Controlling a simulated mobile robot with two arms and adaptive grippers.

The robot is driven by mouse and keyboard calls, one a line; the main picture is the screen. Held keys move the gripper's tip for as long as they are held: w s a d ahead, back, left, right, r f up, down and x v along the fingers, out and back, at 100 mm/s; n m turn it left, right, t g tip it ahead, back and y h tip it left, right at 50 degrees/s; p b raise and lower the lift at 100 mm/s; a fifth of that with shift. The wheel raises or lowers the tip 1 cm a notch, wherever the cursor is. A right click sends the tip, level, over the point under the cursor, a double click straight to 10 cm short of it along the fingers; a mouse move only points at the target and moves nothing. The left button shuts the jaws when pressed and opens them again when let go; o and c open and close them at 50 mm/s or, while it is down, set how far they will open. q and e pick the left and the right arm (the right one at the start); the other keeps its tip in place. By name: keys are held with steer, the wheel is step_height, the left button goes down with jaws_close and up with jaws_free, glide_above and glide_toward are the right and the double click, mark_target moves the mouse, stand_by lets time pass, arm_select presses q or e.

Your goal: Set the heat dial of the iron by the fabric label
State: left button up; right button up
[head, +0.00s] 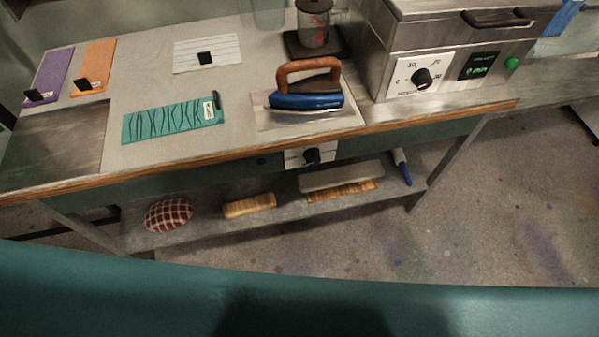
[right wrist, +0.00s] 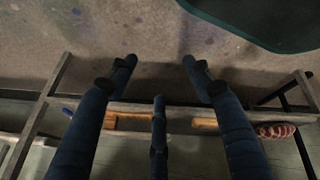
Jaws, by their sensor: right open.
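The blue iron (head: 306,101) with a brown handle rests on a pale plate (head: 262,122) on the table. A black dial knob (head: 312,156) on a white panel is on the table's front edge below the iron; its marks are too small to read. A teal fabric piece (head: 150,124) with dark wavy lines lies left of the iron. Its small white label (head: 209,111) has a symbol too small to read. My right gripper (right wrist: 160,70) shows in the right wrist view, fingers spread and empty, with floor and the lower shelf beyond. My left gripper is not in view.
A metal box (head: 450,45) with its own dial (head: 422,79) and green display stands right of the iron. Purple (head: 52,70) and orange (head: 97,60) swatches lie left. The lower shelf (head: 285,213) holds a checked cushion (head: 168,214) and brushes. Floor in front is clear.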

steer(key=w+a+r+n+t+y, duration=0.1)
steer(key=w+a+r+n+t, duration=0.3)
steer(key=w, duration=0.3)
steer(key=n+t+y+b, duration=0.4)
steer(key=n+t, duration=0.3)
steer(key=n, duration=0.9)
glide_toward(314, 162)
steer(key=shift+n, duration=0.3)
steer(key=p+x, duration=0.1)
steer(key=x, duration=0.7)
steer(key=shift+w+f, duration=0.1)
steer(key=shift+w, duration=0.4)
steer(key=shift+a, duration=0.1)
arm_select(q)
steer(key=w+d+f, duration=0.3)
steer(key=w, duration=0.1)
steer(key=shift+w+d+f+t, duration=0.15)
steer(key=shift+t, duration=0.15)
arm_select(e)
steer(key=shift+t, duration=0.3)
steer(key=c, duration=1.1)
